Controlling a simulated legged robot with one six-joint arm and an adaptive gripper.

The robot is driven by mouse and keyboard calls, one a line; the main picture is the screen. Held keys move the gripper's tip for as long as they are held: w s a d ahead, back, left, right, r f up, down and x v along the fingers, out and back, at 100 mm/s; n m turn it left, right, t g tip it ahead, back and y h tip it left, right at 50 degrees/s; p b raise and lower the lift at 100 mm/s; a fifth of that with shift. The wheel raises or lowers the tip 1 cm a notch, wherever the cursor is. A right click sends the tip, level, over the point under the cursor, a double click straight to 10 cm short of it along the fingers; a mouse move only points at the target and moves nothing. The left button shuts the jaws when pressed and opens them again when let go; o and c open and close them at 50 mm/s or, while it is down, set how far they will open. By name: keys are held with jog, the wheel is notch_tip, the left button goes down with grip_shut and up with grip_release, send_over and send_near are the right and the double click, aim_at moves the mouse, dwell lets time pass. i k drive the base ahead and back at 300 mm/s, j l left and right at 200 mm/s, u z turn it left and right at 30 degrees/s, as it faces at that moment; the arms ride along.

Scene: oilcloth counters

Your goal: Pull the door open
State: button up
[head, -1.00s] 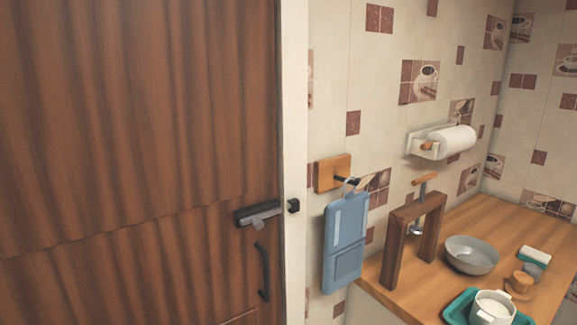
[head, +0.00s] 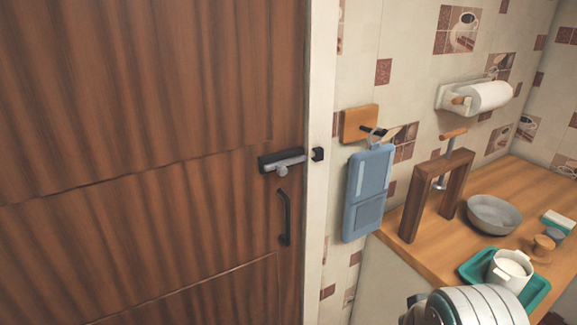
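The brown wooden door (head: 150,110) fills the left of the head view and looks shut against its pale frame (head: 321,100). A black vertical pull handle (head: 285,218) is on the door near its right edge. Above the handle is a dark slide bolt (head: 282,161) with a grey rod and knob. A black catch (head: 317,154) sits on the frame beside it. A small gap shows between bolt and catch, and the rod does not appear to cross it.
A blue hanging board (head: 368,190) hangs from a wooden wall hook right of the frame. The wooden counter (head: 440,240) holds a wooden stand (head: 412,205), a grey bowl (head: 494,214) and a white pot on a teal tray (head: 474,264). The space before the door looks clear.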

aim_at(138, 138)
jog(key=u, duration=1.65)
